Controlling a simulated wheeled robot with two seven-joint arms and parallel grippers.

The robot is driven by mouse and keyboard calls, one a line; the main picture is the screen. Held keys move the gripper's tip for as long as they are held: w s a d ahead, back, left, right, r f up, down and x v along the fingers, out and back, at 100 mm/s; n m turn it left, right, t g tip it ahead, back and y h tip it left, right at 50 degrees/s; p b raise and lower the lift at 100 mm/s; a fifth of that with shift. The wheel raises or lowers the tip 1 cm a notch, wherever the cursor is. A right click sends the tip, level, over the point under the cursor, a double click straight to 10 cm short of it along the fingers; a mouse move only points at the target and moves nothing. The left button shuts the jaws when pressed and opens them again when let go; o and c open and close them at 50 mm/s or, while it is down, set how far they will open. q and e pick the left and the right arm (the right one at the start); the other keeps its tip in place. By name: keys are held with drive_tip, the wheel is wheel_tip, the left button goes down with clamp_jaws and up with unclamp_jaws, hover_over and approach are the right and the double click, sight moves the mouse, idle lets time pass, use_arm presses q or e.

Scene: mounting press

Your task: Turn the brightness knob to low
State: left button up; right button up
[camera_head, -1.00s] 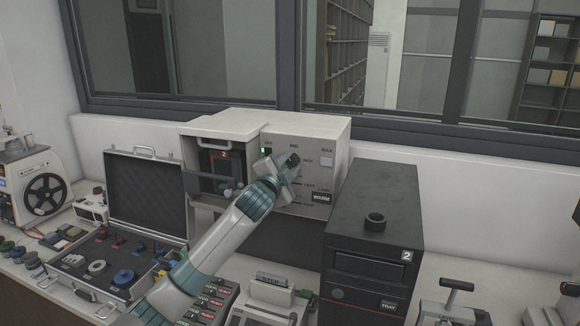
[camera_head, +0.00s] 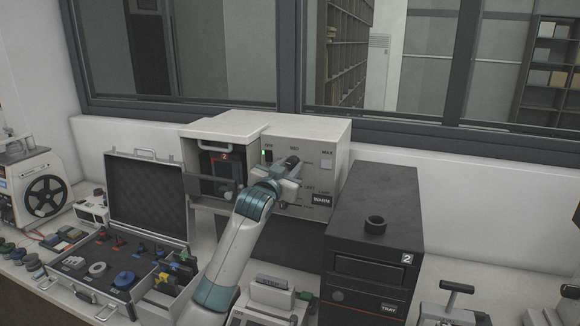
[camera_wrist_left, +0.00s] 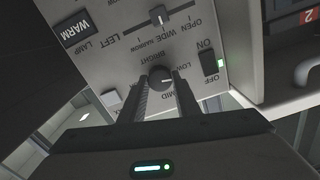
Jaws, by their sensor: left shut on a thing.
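The brightness knob (camera_wrist_left: 160,77) is a small dark round knob on the pale panel of the lamp unit (camera_head: 312,148). In the left wrist view it sits between my two fingers, beside the words BRIGHT, LOW and MID, which appear upside down. A light mark shows on its face, but I cannot read its setting surely. My left gripper (camera_wrist_left: 160,88) is shut on the knob; in the head view the gripper (camera_head: 289,166) is at the panel and largely covers the knob. My right gripper is not in view.
A black box (camera_head: 374,240) marked 2 stands at right. An open case (camera_head: 146,195) of parts lies at left. A window is behind.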

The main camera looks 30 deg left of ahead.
use_arm(q)
drive_tip(key=shift+f+n, duration=0.15)
drive_tip(key=shift+n, duration=0.15)
drive_tip(key=o, duration=1)
drive_tip(key=shift+o, duration=0.2)
drive_tip(key=shift+s, duration=0.1)
drive_tip(key=shift+s+d, duration=0.15)
drive_tip(key=shift+s, duration=0.3)
drive_tip(key=b+v, duration=0.6)
drive_tip(key=v, duration=1)
drive_tip(key=shift+s, duration=0.2)
